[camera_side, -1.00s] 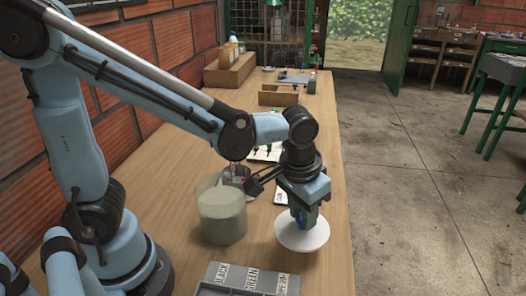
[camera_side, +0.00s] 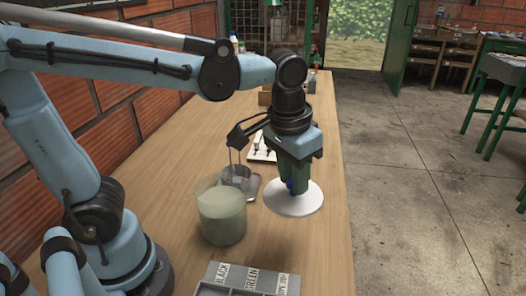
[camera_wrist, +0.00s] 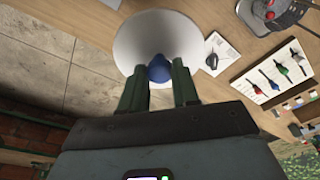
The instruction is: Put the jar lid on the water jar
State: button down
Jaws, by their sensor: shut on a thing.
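The jar lid (camera_side: 294,201) is a white disc with a blue knob. My gripper (camera_side: 290,185) is shut on the knob and holds the lid up, roughly level, right of the water jar. In the wrist view the lid (camera_wrist: 135,35) spreads beyond my fingers (camera_wrist: 158,88), which sit on both sides of the blue knob (camera_wrist: 159,68). The water jar (camera_side: 222,215) is a clear, open-topped cylinder of cloudy, pale greenish water, standing upright on the bench. The lid and the jar are apart. I cannot tell the exact height of the lid above the bench.
A grey sorting tray (camera_side: 245,280) with labels such as BLACK and GREEN lies at the front. A small device with a clear cup (camera_side: 238,178) stands behind the jar. A white card with small tools (camera_wrist: 275,72) lies farther back. The wooden bench (camera_side: 160,150) is clear left of the jar.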

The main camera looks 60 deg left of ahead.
jog(key=w+a+r, duration=0.2)
jog(key=a, duration=0.6)
jog(key=s+d+r, duration=0.3)
jog(key=s+d, duration=0.1)
jog(key=s, duration=0.4)
jog(key=s+d+r, duration=0.3)
jog(key=s+r, duration=0.1)
jog(key=s, duration=0.4)
jog(key=w+a+f, duration=0.4)
jog(key=a+f, duration=0.6)
jog(key=f, duration=0.1)
jog(key=shift+w+a, duration=0.2)
jog(key=shift+a, duration=0.2)
jog(key=c, duration=0.8)
grip_release()
